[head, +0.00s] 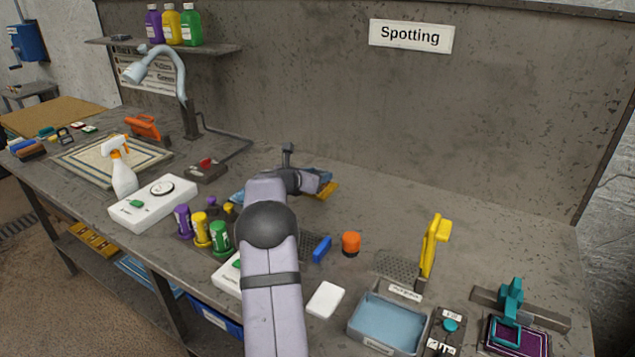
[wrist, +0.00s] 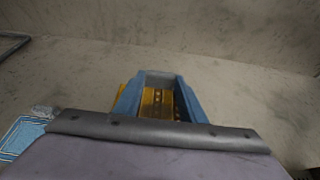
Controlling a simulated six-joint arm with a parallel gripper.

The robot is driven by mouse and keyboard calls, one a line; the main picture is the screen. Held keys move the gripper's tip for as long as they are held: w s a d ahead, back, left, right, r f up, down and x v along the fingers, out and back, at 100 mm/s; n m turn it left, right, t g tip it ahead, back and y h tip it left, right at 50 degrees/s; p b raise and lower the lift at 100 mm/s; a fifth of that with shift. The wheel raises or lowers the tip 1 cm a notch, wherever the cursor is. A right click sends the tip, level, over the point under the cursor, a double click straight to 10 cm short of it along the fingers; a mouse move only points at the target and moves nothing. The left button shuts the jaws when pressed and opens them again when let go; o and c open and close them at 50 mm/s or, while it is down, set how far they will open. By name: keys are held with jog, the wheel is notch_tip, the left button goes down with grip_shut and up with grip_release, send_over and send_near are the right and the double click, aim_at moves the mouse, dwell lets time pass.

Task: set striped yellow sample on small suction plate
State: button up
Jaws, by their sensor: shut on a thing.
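My gripper (head: 318,182) is at the back middle of the bench, and its blue fingers (wrist: 158,95) also show in the wrist view. It is shut on a yellow sample (head: 329,190), whose yellow face with darker marks shows between the fingers in the wrist view (wrist: 158,104). My arm and fingers hide part of the sample, and I cannot tell its height over the bench. A grey perforated plate (head: 397,266) lies at the foot of a yellow upright tool. Another perforated plate (head: 307,241) is partly hidden by my arm. I cannot tell which is the small suction plate.
A blue block (head: 321,248) and an orange-capped jar (head: 350,243) stand right of my arm. A white pad (head: 325,299), a blue-lined tray (head: 386,325) and the yellow upright tool (head: 432,245) are nearer the front. The bench at the back right is clear.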

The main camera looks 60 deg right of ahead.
jog(key=shift+w+a+r, duration=0.15)
jog(key=shift+w+r, duration=0.15)
jog(key=shift+w, duration=0.05)
jog(key=shift+n+t, duration=0.4)
jog(key=shift+t, duration=0.1)
jog(key=w+r, duration=0.1)
jog(key=w+a+r+p, duration=0.1)
jog(key=r, duration=0.1)
jog(key=w+a+r+p, duration=0.1)
jog(key=r, duration=0.1)
jog(key=shift+w+a, duration=0.2)
jog(key=shift+w, duration=0.15)
jog(key=a, duration=0.1)
jog(key=w+a+p, duration=0.1)
jog(key=a, duration=0.1)
jog(key=shift+w+n+t, duration=0.1)
jog(key=shift+n+t, duration=0.2)
jog(key=s+a+f, duration=0.4)
jog(key=a+f, duration=0.1)
jog(key=s+a+f+p, duration=0.1)
jog(key=s+a+f, duration=0.1)
jog(key=a+f, duration=0.1)
jog(key=shift+s+f, duration=0.2)
jog(key=shift+s, duration=0.45)
jog(key=shift+s+d+r+m+g, duration=0.15)
jog(key=shift+r+m+g, duration=0.15)
jog(key=shift+m+g, duration=0.45)
jog(key=shift+f, duration=0.1)
